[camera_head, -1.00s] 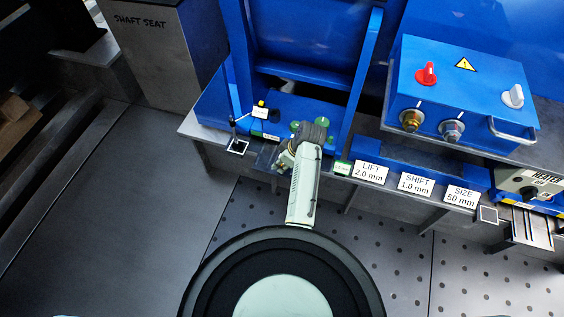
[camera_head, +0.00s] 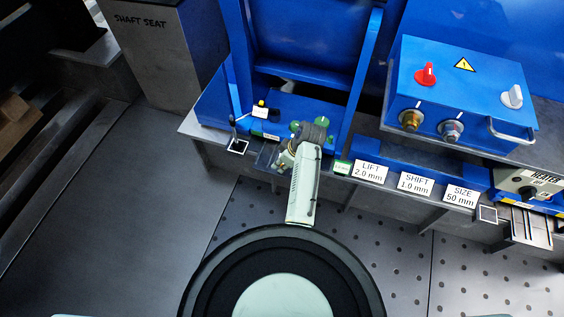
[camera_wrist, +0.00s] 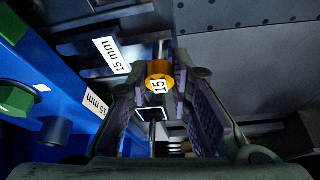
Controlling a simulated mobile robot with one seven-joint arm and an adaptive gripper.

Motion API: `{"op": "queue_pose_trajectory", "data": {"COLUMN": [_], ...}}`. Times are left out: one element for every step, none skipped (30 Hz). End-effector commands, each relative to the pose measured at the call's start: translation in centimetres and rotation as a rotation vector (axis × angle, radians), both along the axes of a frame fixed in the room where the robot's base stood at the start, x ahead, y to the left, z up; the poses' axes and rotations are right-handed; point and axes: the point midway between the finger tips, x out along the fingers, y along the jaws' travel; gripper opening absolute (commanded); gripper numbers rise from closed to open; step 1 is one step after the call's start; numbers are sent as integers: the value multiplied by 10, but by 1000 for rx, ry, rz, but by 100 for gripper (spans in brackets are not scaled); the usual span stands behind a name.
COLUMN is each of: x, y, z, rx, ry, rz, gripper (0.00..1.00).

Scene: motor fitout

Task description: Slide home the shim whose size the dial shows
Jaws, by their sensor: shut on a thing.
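My gripper (camera_wrist: 162,100) is shut on an orange hexagonal tab (camera_wrist: 159,70) marked 15, which sits between the fingertips in the wrist view. A decimal point in the mark cannot be made out. Whatever lies behind the tab is mostly hidden. In the head view my gripper (camera_head: 284,160) is at the front edge of the blue motor base, and my own wrist covers much of it. White labels reading about 15 mm (camera_wrist: 110,55) lie beside the fingers. No dial face is readable.
A blue control box (camera_head: 460,95) with a red knob stands right. A heater (camera_head: 532,188) is at far right. The SHAFT SEAT block (camera_head: 150,55) stands left.

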Motion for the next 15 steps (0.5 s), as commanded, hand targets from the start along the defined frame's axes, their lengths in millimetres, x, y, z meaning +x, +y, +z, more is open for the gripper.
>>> {"op": "queue_pose_trajectory", "data": {"x": [1, 1, 1, 1, 1, 0, 0, 1, 1, 1, 1, 1, 1, 1, 1], "y": [0, 0, 0, 0, 0, 0, 0, 0, 0, 0, 0, 0, 0, 0, 0], "z": [0, -1, -1, -2, -2, -3, -3, -4, -4, -5, -5, -6, -6, -6, -6], "rx": [0, 0, 0, 0, 0, 0, 0, 0, 0, 0, 0, 0, 0, 0, 0], "ry": [-2, -2, -2, -2, -2, -2, -2, -2, -2, -2, -2, -2, -2, -2, -2], "rz": [1, 1, 1, 1, 1, 1, 1, 1, 1, 1, 1, 0, 0, 0, 0], "gripper": [0, 0, 0, 0, 0, 0, 0, 0, 0, 0, 0, 0, 0, 20, 23]}}
